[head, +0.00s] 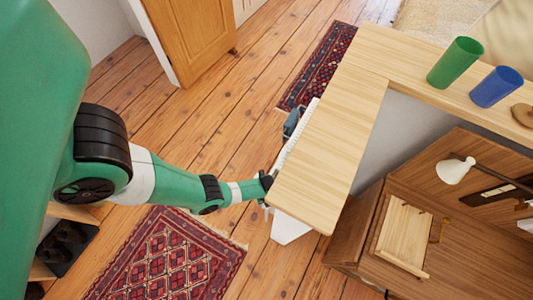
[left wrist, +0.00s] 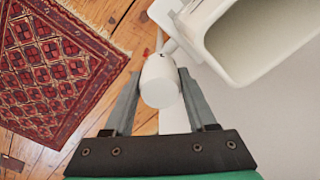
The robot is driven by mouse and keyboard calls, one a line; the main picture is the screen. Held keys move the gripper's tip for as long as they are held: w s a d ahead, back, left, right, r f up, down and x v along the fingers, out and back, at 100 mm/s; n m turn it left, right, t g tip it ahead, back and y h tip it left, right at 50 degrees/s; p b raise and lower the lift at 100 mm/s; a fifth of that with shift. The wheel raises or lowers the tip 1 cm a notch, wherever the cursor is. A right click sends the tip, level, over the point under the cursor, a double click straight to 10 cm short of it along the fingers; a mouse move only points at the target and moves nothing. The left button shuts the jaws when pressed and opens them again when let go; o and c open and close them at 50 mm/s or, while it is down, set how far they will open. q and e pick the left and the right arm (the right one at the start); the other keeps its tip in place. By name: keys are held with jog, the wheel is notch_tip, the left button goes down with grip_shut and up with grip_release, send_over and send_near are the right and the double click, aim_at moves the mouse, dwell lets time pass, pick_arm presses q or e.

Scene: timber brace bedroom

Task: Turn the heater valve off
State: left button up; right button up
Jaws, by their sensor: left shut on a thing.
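The heater valve (left wrist: 160,80) is a rounded white knob in the left wrist view, on a white pipe fitting. My left gripper (left wrist: 160,73) has one grey finger on each side of the knob and is shut on it. In the head view, my left gripper (head: 266,198) is beside the front corner of the wooden shelf top, and the valve is hidden there. The heater (head: 289,229) shows as a white piece below the shelf edge, mostly covered by the shelf. My right gripper is not in view.
The wooden shelf top (head: 330,140) overhangs close to my left gripper. A green cup (head: 455,62) and a blue cup (head: 496,87) stand farther along it. A desk with a white lamp (head: 455,170) is at right. Red rugs (head: 175,258) lie on open plank floor.

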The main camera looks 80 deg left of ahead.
pick_arm(q)
jog(key=shift+m, duration=0.4)
jog(key=o, duration=1.4)
notch_tip(320, 180, up, 12)
jog(key=p, duration=1.1)
jog(key=shift+f+p, duration=0.1)
jog(key=shift+p, duration=0.3)
jog(key=shift+f, duration=0.1)
